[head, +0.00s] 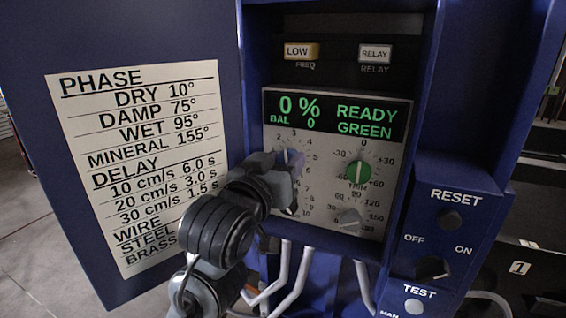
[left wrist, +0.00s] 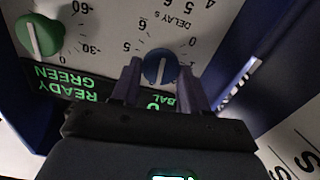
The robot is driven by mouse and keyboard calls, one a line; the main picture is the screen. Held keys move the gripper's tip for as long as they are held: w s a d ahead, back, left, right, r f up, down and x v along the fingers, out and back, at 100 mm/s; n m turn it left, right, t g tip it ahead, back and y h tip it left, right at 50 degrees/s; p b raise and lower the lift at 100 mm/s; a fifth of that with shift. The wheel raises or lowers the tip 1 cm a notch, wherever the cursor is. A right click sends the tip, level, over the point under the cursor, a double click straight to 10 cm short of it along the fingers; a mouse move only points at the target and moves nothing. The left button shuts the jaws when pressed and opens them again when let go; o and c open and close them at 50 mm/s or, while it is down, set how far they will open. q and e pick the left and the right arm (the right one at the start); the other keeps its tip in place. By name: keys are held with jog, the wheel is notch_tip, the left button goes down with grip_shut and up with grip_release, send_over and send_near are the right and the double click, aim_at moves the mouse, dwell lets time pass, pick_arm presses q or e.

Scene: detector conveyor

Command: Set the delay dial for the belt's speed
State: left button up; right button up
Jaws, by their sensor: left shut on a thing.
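The blue delay dial (left wrist: 160,66) sits on the grey control panel (head: 330,205), left of the green TRIM dial (head: 358,173). "DELAY s" is printed beside it in the left wrist view, which is upside down. My left gripper (head: 285,163) is shut on this dial, with one finger on each side; it also shows in the left wrist view (left wrist: 160,82). The dial's white pointer line is partly visible; its exact reading is unclear. The card (head: 140,160) lists delays: 10 cm/s 6.0 s, 20 cm/s 3.0 s, 30 cm/s 1.5 s. My right gripper is out of view.
The display (head: 338,117) reads 0 %, BAL 0, READY GREEN. A grey dial (head: 349,218) is below the TRIM dial. LOW (head: 300,51) and RELAY (head: 375,54) buttons are above. A side box (head: 445,245) carries RESET, OFF/ON and TEST controls. The cabinet walls frame the panel closely.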

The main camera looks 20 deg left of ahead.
pick_arm(q)
jog(key=n, duration=0.2)
jog(key=shift+n, duration=0.3)
jog(key=n+p, duration=0.1)
jog(key=n, duration=0.1)
jog(key=shift+r+n, duration=0.1)
jog(key=shift+n, duration=0.3)
jog(key=n+p, duration=0.2)
jog(key=n, duration=0.2)
jog(key=shift+a+p, duration=0.1)
jog(key=shift+p, duration=0.2)
jog(key=shift+a+n+p, duration=0.1)
jog(key=shift+n+p, duration=0.4)
jog(key=shift+n, duration=0.8)
jog(key=shift+f, duration=0.2)
jog(key=o, duration=1)
jog(key=shift+o, duration=0.2)
